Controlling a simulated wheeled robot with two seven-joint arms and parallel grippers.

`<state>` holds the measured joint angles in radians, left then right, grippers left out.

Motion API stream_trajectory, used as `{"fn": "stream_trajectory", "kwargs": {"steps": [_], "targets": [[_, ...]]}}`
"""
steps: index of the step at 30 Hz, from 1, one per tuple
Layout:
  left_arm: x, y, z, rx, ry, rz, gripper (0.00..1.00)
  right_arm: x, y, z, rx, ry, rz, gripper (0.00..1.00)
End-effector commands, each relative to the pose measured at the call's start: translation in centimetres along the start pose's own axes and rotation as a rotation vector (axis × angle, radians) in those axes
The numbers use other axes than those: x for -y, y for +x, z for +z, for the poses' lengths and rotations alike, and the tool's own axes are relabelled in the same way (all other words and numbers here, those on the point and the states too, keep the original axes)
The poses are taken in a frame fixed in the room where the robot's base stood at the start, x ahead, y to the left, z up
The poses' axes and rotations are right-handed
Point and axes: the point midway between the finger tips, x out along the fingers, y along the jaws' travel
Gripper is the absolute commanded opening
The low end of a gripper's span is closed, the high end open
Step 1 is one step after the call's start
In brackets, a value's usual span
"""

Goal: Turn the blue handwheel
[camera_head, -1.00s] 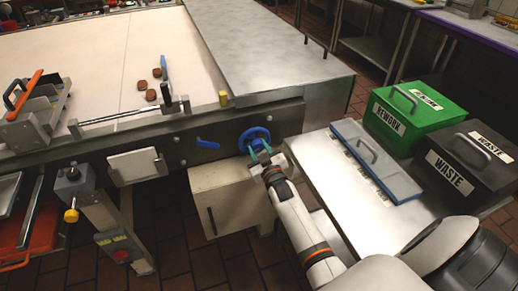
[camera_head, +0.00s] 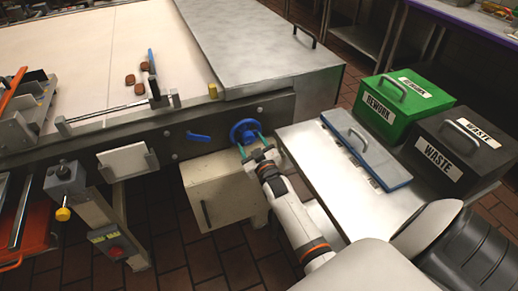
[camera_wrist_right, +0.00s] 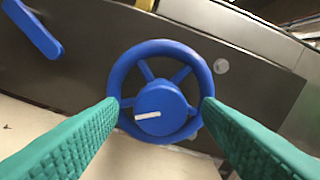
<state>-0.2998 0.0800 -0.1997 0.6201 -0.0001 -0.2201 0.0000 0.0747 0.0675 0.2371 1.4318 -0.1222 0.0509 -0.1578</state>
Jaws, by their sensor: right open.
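The blue handwheel (camera_head: 245,131) is mounted on the dark side panel of the conveyor. In the right wrist view the handwheel (camera_wrist_right: 160,92) has a round rim, spokes and a hub with a white mark pointing left and slightly down. My right gripper (camera_head: 250,142) is open at the wheel. In the wrist view its two green fingers (camera_wrist_right: 160,120) stand at the left and right sides of the rim, close to it; I cannot tell whether they touch it. My left gripper is not in view.
A blue lever (camera_head: 199,136) is left of the wheel. A metal side table (camera_head: 325,180) stands at the right with a blue-edged lid (camera_head: 368,150), a green REWORK bin (camera_head: 392,108) and a dark WASTE bin (camera_head: 447,150). A pale cabinet (camera_head: 222,188) is below the wheel.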

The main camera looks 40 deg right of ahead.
Motion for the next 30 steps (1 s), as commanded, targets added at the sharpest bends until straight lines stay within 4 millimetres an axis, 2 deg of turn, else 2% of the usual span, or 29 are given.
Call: {"fn": "stream_trajectory", "kwargs": {"steps": [9, 15, 19, 30], "targets": [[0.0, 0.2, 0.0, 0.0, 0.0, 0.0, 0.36, -0.1, -6.9, -0.2, -0.004, 0.001, 0.001, 0.59], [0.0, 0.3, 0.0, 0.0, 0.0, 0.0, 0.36, -0.1, -9.7, -0.1, -0.003, 0.001, 0.001, 0.59], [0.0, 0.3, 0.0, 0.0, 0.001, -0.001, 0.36, 0.0, -10.4, -0.1, -0.002, 0.001, 0.0, 0.59], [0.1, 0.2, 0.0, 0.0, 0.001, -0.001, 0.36, -0.1, -10.6, 0.1, 0.001, -0.006, 0.004, 0.59]]}}
